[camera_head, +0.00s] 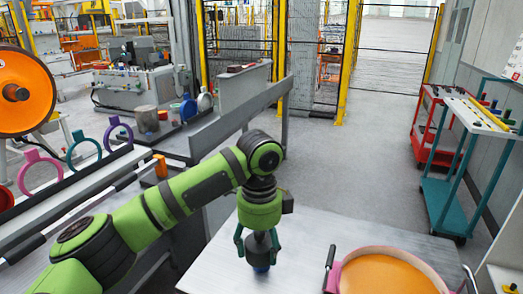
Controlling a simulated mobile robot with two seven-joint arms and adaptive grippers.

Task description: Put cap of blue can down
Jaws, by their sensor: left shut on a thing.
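My left gripper (259,247) points straight down over the light grey table, toward its left part. Its green fingers are shut on a small dark and blue piece, which I take to be the cap of the blue can (261,268). Only the cap's lower blue part shows, close to the table top; I cannot tell if it touches the table. The fingers hide the rest of it. I cannot make out the blue can itself for sure. My right gripper is not in view.
The grey table (330,225) is bare around the gripper. A round orange-filled pan with a pink rim (390,275) stands to the right. A workbench with coloured rings (84,147) lies left. Trolleys (450,190) stand at the right wall.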

